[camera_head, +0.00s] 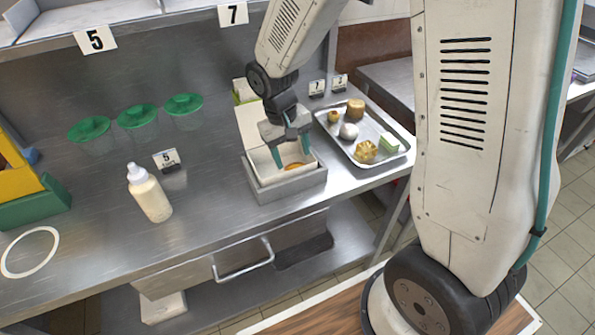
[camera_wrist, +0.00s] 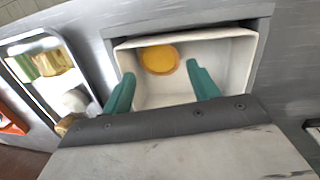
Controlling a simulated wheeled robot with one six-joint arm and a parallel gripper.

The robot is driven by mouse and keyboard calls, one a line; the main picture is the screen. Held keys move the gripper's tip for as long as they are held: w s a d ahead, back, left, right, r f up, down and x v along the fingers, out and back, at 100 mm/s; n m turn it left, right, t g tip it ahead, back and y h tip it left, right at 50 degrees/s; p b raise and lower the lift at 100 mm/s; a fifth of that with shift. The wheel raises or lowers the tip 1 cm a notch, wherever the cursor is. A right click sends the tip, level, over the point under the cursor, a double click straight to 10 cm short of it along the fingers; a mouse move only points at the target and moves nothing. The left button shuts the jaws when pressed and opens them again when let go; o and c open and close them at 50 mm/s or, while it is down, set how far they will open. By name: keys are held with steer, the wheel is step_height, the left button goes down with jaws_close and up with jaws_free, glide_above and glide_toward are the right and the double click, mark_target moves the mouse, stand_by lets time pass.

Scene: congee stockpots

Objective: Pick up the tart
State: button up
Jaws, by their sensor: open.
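A round, flat yellow-orange piece, which looks like the tart (camera_wrist: 159,59), lies inside a white-lined open box (camera_wrist: 228,72), near one wall. In the head view only an orange sliver of the tart (camera_head: 293,166) shows between my fingers, inside the box (camera_head: 290,187). My gripper (camera_head: 292,156) points down into the box with its two teal fingers apart. In the wrist view the tart shows just beyond the gap between the fingertips (camera_wrist: 160,74). Nothing is held between them.
A metal tray (camera_head: 362,162) with several small foods stands right of the box. A white squeeze bottle (camera_head: 150,193) stands to the left. Green-lidded containers (camera_head: 138,116) line the back. The counter between bottle and box is clear.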

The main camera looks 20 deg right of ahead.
mark_target(296, 166)
steer(key=f, duration=0.4)
steer(key=shift+s+d+f, duration=0.15)
steer(key=shift+s+d, duration=0.25)
steer(key=shift+c, duration=0.4)
steer(key=c, duration=0.5)
steer(key=shift+c, duration=0.6)
step_height(296, 166, up, 10)
steer(key=w+a, duration=0.2)
steer(key=a, duration=0.1)
steer(key=f, duration=0.9)
steer(key=shift+d+f, duration=0.2)
steer(key=shift+f, duration=0.15)
